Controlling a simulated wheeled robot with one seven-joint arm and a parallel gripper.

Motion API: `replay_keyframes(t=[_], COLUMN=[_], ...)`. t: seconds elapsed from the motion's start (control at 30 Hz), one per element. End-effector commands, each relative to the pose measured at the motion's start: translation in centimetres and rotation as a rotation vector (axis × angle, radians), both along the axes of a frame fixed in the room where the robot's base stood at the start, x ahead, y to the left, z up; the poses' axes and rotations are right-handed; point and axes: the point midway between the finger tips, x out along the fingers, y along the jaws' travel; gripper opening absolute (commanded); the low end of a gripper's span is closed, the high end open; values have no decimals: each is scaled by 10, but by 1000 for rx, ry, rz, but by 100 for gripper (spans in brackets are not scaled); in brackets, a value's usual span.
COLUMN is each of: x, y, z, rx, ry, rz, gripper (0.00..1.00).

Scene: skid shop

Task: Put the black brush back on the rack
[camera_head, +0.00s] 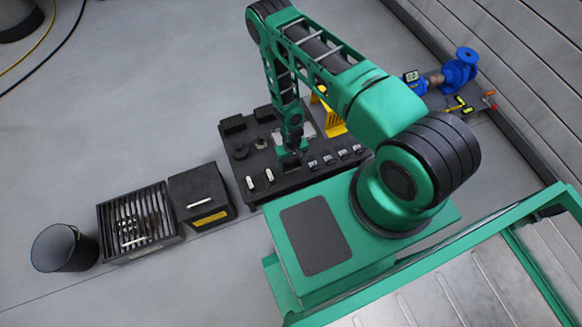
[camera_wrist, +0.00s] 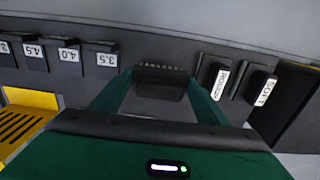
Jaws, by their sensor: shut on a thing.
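My gripper (camera_wrist: 160,88) is shut on the black brush (camera_wrist: 160,80). The brush is a dark block with a ridged far edge, held between my two green fingers. In the head view my gripper (camera_head: 291,158) points down at the black rack (camera_head: 268,197), near its front middle. The brush is hidden or too small to make out there. In the wrist view the brush lies between labelled black blocks on either side. I cannot tell whether it touches the rack.
Numbered black blocks (camera_wrist: 67,55) stand left of the brush, and two white-labelled black pieces (camera_wrist: 215,78) stand right. A yellow slotted piece (camera_wrist: 25,120) is close by. A black box (camera_head: 202,190), slatted crate (camera_head: 108,226) and black bin (camera_head: 62,250) stand left of the rack.

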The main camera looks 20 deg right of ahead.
Motion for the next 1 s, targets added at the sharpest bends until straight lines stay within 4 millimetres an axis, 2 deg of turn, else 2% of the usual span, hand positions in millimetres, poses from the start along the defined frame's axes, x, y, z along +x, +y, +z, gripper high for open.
replay_keyframes(t=[0.27, 0.6, 0.63, 0.7, 1.0], x=[-1, -1, -1, -1, -1], y=[0, 1, 1, 1, 1], z=[-34, -37, -37, -37, -36], rx=[0, 0, 0, 0, 0], ry=[0, 0, 0, 0, 0], rz=[1, 1, 1, 1, 1], gripper=[44, 44, 71, 87, 87])
